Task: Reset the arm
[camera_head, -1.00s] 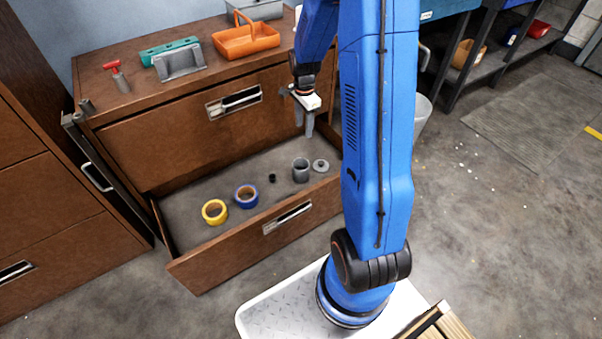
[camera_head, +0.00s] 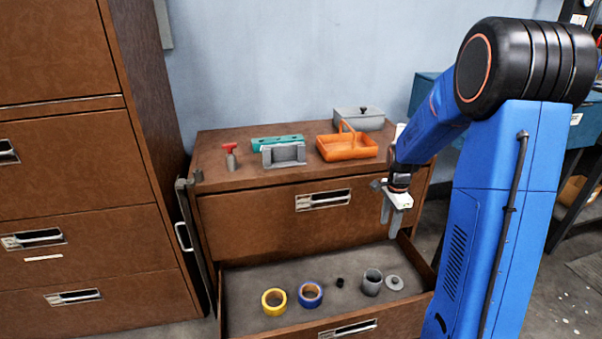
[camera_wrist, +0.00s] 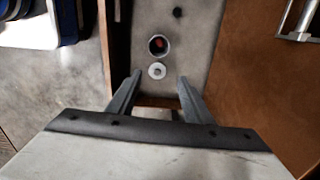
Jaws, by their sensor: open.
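My gripper (camera_head: 391,212) hangs from my blue arm above the right end of an open drawer (camera_head: 240,308), its fingers pointing down. In the wrist view my gripper (camera_wrist: 152,92) has its two dark fingers spread with nothing between them. The drawer holds a yellow tape roll (camera_head: 274,301), a blue tape roll (camera_head: 310,295), a small black piece (camera_head: 340,282), a grey cup (camera_head: 372,282) and a round grey lid (camera_head: 394,283). The wrist view shows the cup (camera_wrist: 158,46) with something reddish inside and the lid (camera_wrist: 157,71) beyond my fingertips.
The cabinet top (camera_head: 220,178) carries an orange basket (camera_head: 346,147), a grey lidded box (camera_head: 359,119), a teal tray (camera_head: 277,142), a grey holder (camera_head: 284,155) and a red-handled tool (camera_head: 230,156). A tall brown cabinet (camera_head: 80,170) stands at left. A teal bin is partly behind my arm.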

